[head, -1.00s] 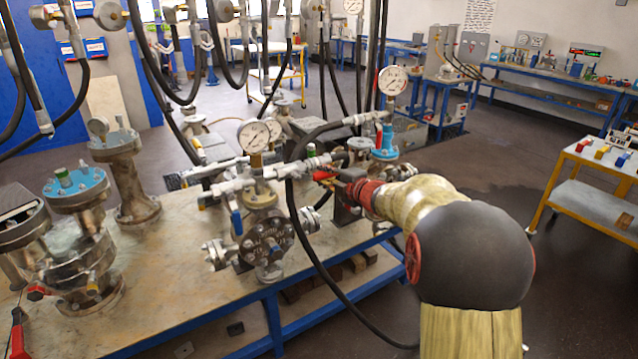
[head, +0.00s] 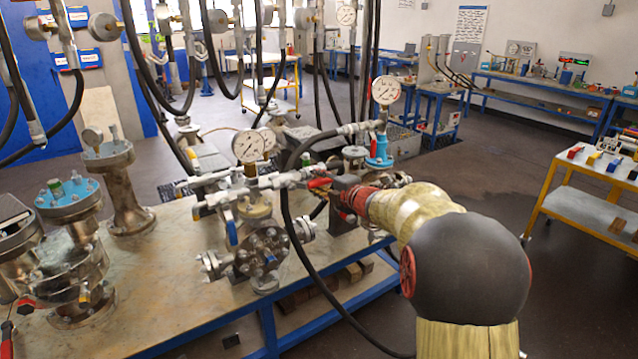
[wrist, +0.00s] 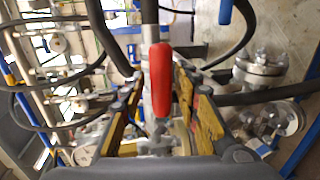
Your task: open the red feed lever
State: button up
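The red feed lever (wrist: 161,80) shows upright in the middle of the wrist view. In the head view a red lever (head: 319,183) shows on the piping of the flanged vessel, just left of my gripper (head: 343,195). In the wrist view my gripper (wrist: 159,90) is open, with one finger on each side of the lever. Gaps show between the lever and both fingers, so it is not gripped. The lever's far end meets a grey fitting. My arm hides part of the piping in the head view.
A black hose (head: 289,215) loops close to my gripper and hangs past the bench edge. Two pressure gauges (head: 248,146) (head: 386,90) stand near the vessel. Other flanged vessels (head: 68,245) stand at left. A yellow-framed cart (head: 560,178) is at right, with open floor between.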

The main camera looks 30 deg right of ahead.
jog(key=shift+o, duration=0.3)
jog(key=s+r, duration=0.2)
jog(key=s, duration=0.9)
jog(key=shift+s+r, duration=0.15)
jog(key=shift+s, duration=0.25)
